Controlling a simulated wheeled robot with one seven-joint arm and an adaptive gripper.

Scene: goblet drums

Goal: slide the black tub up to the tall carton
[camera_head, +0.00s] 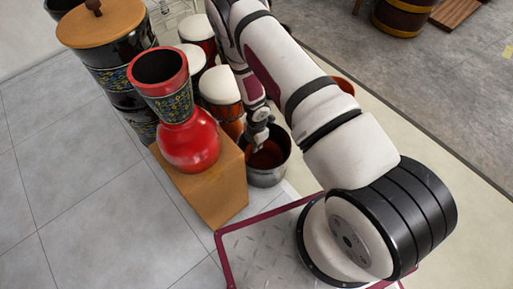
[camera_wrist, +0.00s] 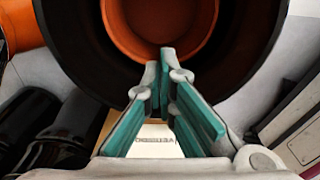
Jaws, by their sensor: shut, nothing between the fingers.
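The black tub (camera_head: 266,179) stands on the floor in the head view, upright, dark and shiny outside with an orange-brown inside. Its wide black rim and orange inside fill the top of the wrist view (camera_wrist: 75,50). The tall carton looks to be the tan box (camera_head: 222,198) close to the tub's left, with a red vase on top. My gripper (camera_head: 256,140) points down over the tub's left side. In the wrist view its fingers (camera_wrist: 166,62) are shut and empty, tips overlapping the tub's opening. Whether they touch the tub cannot be told.
The red vase (camera_head: 190,140) stands on the tan box. Several drums, one with a white top (camera_head: 220,86), stand behind. A large black drum with a wooden lid (camera_head: 103,22) is at the back left. Tiled floor at the left is clear.

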